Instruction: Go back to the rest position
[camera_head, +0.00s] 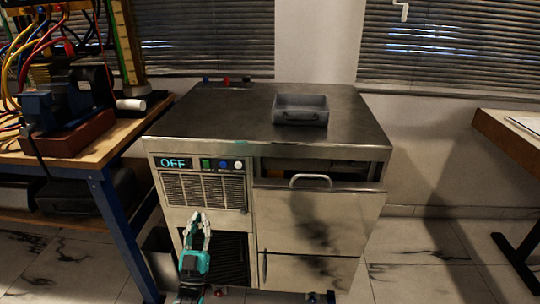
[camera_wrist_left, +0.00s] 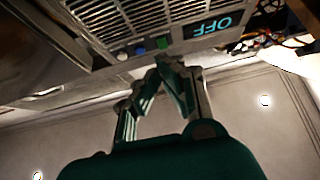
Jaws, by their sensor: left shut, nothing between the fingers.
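My left gripper (camera_head: 198,222) is in front of the lower left part of the metal cabinet (camera_head: 230,114), near its dark lower grille. It points upward, its fingers are shut, and nothing is between them. In the left wrist view the green and grey fingers of the left gripper (camera_wrist_left: 172,65) meet near the middle, with the panel reading OFF (camera_wrist_left: 213,26) beyond them. That panel also shows in the head view (camera_head: 173,163), beside green, blue and white buttons (camera_head: 222,164). My right gripper is not in view.
A grey open tray (camera_head: 300,118) sits on the cabinet top. The cabinet's upper right drawer (camera_head: 320,215) is slightly open at its top. A workbench (camera_head: 85,165) with wires and a blue vise stands left. Another table (camera_head: 510,135) stands right. Clear floor lies at right front.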

